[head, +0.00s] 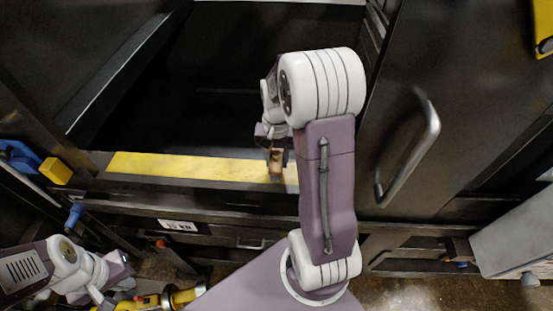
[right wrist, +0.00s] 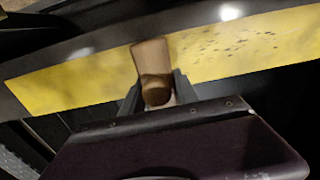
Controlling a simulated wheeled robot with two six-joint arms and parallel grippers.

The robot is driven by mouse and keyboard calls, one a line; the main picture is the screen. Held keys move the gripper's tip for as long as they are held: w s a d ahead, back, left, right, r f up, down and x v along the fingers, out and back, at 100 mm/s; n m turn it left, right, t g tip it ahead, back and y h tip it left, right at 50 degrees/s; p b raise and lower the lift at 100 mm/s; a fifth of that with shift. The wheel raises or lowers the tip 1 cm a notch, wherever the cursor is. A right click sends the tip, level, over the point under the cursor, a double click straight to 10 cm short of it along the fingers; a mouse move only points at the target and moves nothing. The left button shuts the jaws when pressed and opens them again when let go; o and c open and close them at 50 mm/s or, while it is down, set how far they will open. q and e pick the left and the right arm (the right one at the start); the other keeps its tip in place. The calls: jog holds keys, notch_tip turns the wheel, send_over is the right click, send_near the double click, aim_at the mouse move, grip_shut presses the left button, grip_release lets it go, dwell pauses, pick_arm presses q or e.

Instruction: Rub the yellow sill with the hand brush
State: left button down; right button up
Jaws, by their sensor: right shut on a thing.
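The yellow sill (head: 180,168) runs across the front of the dark compactor opening in the head view. It crosses the right wrist view (right wrist: 75,83) as a slanted band, with dark specks on its right part (right wrist: 235,45). My right gripper (head: 274,146) is shut on the hand brush (head: 276,163), whose brown wooden body (right wrist: 151,62) shows between the fingers. The brush is over the sill's right part; its bristles are hidden, so I cannot tell whether they touch. My left gripper (head: 118,278) is low at the left, away from the sill; its fingers are unclear.
A dark door with a metal handle (head: 412,150) stands at the right. Blue and yellow parts (head: 35,163) sit at the left end of the sill. A yellow item (head: 150,301) is at the bottom, by my left gripper. The compactor opening behind the sill looks empty.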

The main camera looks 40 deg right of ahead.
jog(key=shift+f+b, duration=0.75)
jog(key=shift+f, duration=0.25)
dwell(0.3)
